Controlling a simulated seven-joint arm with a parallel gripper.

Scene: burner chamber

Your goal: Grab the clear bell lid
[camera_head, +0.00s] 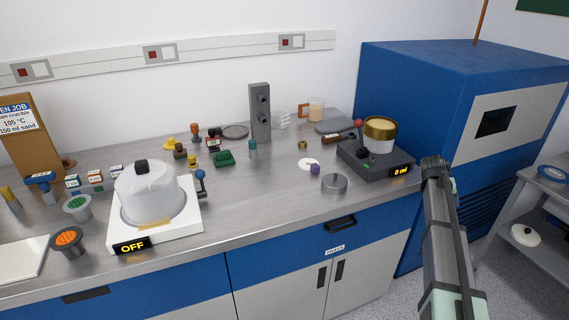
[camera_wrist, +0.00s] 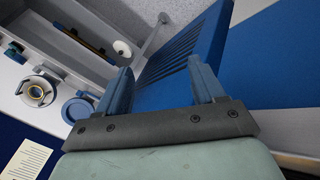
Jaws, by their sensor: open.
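The clear bell lid (camera_head: 148,192) is a translucent dome with a black knob (camera_head: 141,166) on top. It sits over the white burner unit (camera_head: 185,222) at the left of the bench in the head view, and the unit's display reads OFF. My gripper (camera_head: 433,165) is far to the right of the lid, at the bench's right end in front of the blue cabinet. In the wrist view my gripper (camera_wrist: 160,85) is open, with two blue fingers apart and nothing between them. The lid is not in the wrist view.
A grey device (camera_head: 385,168) with a gold-banded white pot (camera_head: 380,134) stands between my gripper and the middle bench. A tall grey block (camera_head: 260,112) and several small knobbed items stand along the back. Cups (camera_head: 68,242) stand left of the burner. The front middle bench is fairly clear.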

